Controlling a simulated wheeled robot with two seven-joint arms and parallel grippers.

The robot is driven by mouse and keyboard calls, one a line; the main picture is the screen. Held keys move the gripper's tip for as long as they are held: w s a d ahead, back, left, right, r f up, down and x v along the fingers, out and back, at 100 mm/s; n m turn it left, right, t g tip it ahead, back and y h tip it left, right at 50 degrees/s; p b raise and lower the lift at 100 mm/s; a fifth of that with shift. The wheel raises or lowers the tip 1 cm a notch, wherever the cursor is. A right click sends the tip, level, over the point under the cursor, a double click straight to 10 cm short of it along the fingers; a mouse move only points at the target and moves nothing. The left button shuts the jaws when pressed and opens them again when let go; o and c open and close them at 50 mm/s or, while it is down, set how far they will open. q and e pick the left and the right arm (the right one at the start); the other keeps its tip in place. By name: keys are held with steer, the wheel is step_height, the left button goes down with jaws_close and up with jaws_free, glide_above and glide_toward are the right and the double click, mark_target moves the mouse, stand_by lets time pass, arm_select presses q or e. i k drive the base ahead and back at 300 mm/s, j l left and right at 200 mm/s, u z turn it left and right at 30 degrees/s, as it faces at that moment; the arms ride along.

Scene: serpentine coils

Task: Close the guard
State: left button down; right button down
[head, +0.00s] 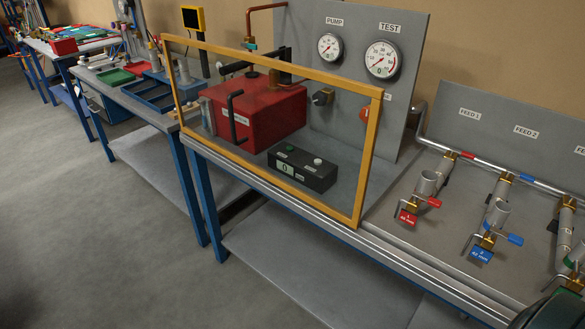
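The guard (368,160) is a clear panel in a yellow-orange frame. It stands upright along the front edge of the bench, in front of a red box (272,107) and a black control box (303,168). A black upright bar handle (233,118) shows near the guard's left side. The guard's right post ends just past the gauge board; the bench to its right is uncovered. Neither of my grippers can be made out in the head view.
A grey board with PUMP (329,46) and TEST (382,59) gauges stands behind the guard. Right of it are pipes with red (408,217) and blue (482,254) tags. Another bench with trays (118,77) stands at left. The floor (90,230) in front is clear.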

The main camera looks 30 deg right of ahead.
mark_target(378, 93)
steer(key=i+j, duration=0.95)
steer(key=j, duration=0.25)
steer(key=i+j, duration=1)
steer(key=j, duration=0.15)
